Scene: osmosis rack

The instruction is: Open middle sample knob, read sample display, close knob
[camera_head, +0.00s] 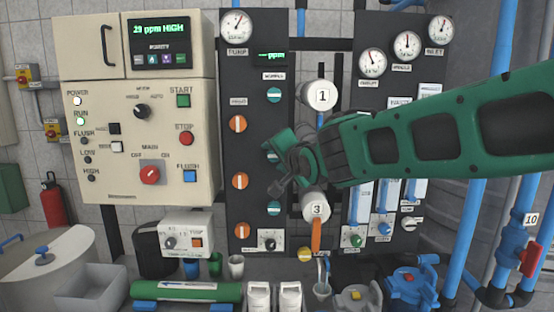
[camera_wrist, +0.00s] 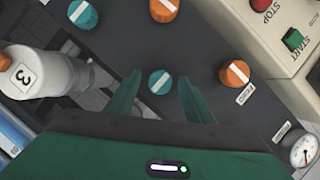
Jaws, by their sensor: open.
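The middle sample knob (camera_wrist: 160,82) is teal with a white bar. In the wrist view it sits between the spread fingers of my gripper (camera_wrist: 159,77). The bar slants the same way as on the neighbouring teal knob (camera_wrist: 83,14). I cannot tell whether the fingers touch the knob. In the head view my open gripper (camera_head: 273,165) is at the dark panel and mostly covers the middle knob. The upper teal knob (camera_head: 274,95) and lower teal knob (camera_head: 274,208) show horizontal bars. The sample display (camera_head: 271,56) shows green dashes and "ppm".
Orange knobs (camera_head: 240,181) stand close left of the teal column. White cylinders numbered 1 (camera_head: 321,96) and 3 (camera_head: 316,206) project from the rack near my gripper. The cream control box (camera_head: 140,140) is at left; its purity screen (camera_head: 160,30) reads 29 ppm HIGH.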

